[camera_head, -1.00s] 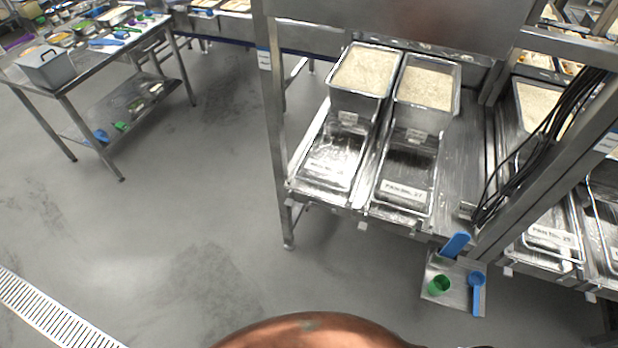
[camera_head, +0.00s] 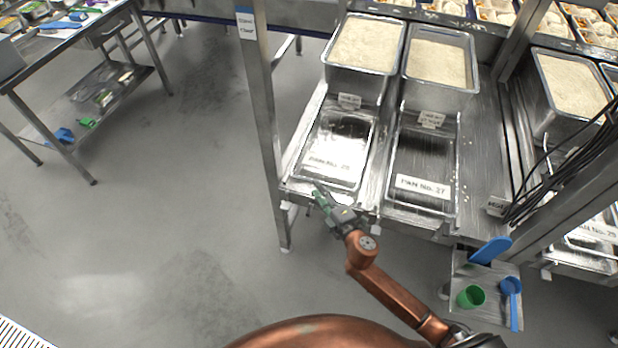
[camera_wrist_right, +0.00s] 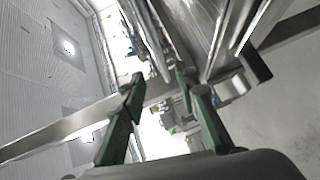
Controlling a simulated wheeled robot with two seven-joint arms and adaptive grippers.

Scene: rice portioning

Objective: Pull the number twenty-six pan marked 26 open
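The pan marked 26 (camera_head: 352,150) is a shallow, clear-lidded or shiny metal tray at the left of the rack shelf in the head view, with a white label (camera_head: 329,164) near its front. It lies flat below a deep rice bin. My right gripper (camera_head: 321,194) has green fingers and is at the front edge of this pan, just left of its middle. In the right wrist view its two green fingers (camera_wrist_right: 160,88) stand apart with nothing clearly held between them. Whether they touch the pan's front is unclear. My left gripper is not in view.
The pan marked 27 (camera_head: 443,150) lies close on the right. Two rice bins (camera_head: 353,87) stand behind. A rack post (camera_head: 262,130) rises on the left. A small low shelf with a green cup (camera_head: 471,296) and blue scoops is at lower right. The floor ahead is clear.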

